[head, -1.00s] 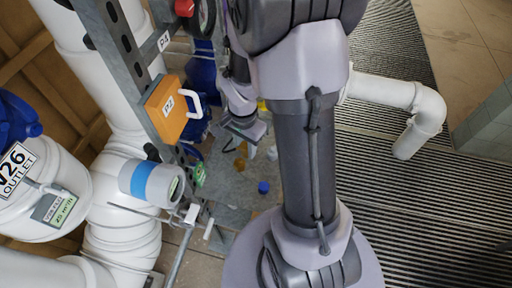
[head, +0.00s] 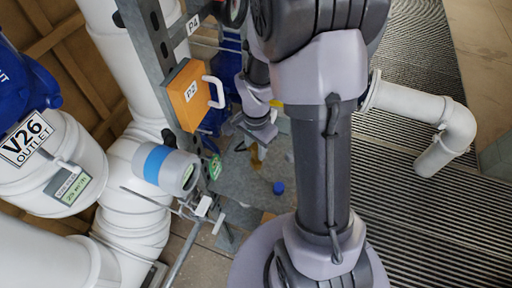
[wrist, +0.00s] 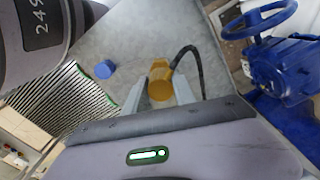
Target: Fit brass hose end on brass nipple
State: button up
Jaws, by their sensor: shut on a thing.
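The brass hose end (wrist: 160,82) sits between the two fingers of my gripper (wrist: 167,92) in the wrist view. My gripper is shut on it. A black hose (wrist: 196,58) curves away from the brass piece to the upper right. In the head view my gripper (head: 257,132) is small and partly hidden by my arm, above the grey surface. A yellow-brown piece (head: 256,157) shows just below it there. I cannot make out the brass nipple for certain in either view.
A blue cap (wrist: 105,69) lies on the grey surface (wrist: 125,40). A blue valve with a handwheel (wrist: 262,20) stands right in the wrist view. In the head view, an orange P2 box (head: 188,94) hangs on a steel post, left of my gripper. White pipes (head: 415,105) flank my arm.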

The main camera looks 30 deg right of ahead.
jog(key=shift+f, duration=0.1)
dwell(0.4)
jog(key=shift+f+b, duration=0.3)
jog(key=shift+b, duration=0.25)
jog(key=shift+f, duration=0.15)
dwell(0.5)
jog(key=shift+f+b, duration=0.35)
jog(key=shift+b, duration=0.3)
jog(key=shift+f, duration=0.15)
jog(key=shift+f+b, duration=0.35)
jog(key=shift+b, duration=0.15)
jog(key=o, duration=1.2)
